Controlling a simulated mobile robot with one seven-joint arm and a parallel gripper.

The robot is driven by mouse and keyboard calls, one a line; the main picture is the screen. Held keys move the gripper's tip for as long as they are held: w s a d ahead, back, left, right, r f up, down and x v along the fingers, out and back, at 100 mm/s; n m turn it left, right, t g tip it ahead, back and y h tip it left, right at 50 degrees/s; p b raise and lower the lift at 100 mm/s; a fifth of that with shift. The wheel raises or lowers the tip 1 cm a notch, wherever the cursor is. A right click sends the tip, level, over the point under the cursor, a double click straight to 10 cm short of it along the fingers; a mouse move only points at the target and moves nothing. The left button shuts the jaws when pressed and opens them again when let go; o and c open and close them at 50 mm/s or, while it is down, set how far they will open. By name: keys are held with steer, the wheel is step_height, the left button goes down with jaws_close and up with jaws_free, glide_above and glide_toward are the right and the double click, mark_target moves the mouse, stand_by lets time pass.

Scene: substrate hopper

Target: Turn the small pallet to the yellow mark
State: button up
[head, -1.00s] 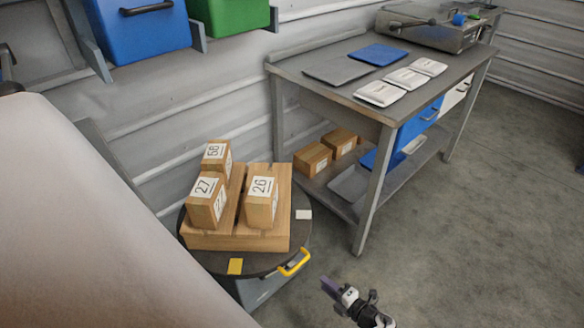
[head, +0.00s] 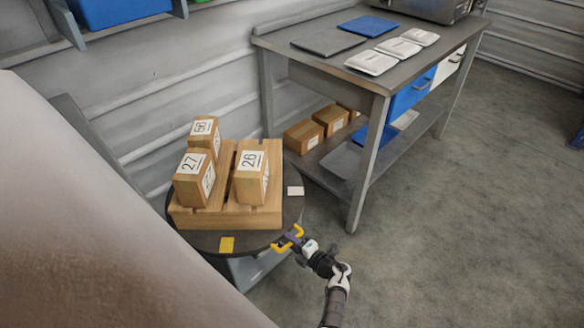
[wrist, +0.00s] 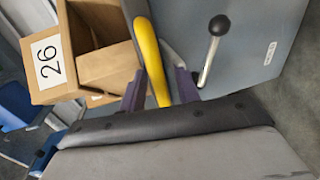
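The small wooden pallet (head: 225,217) sits on a dark round turntable (head: 194,240) and carries boxes 27 (head: 194,178), 26 (head: 251,178) and a third (head: 205,135) behind. The yellow mark (head: 227,245) is on the turntable's front rim; a white mark (head: 295,191) is on its right side. A yellow handle (head: 284,246) stands out from the rim between these marks. My gripper (head: 293,241) is at the handle. In the wrist view, the handle (wrist: 150,55) passes between the purple fingers of my gripper (wrist: 160,90), which look apart with small gaps beside it.
A grey workbench (head: 300,62) stands behind to the right, with white packets (head: 371,63) on top and cartons (head: 303,136) on its lower shelf. A lever with a black knob (wrist: 219,25) shows near my gripper in the wrist view. The floor at right is clear.

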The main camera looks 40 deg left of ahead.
steer(key=shift+a, duration=0.1)
jaws_close()
steer(key=shift+w, duration=0.1)
stand_by(0.3)
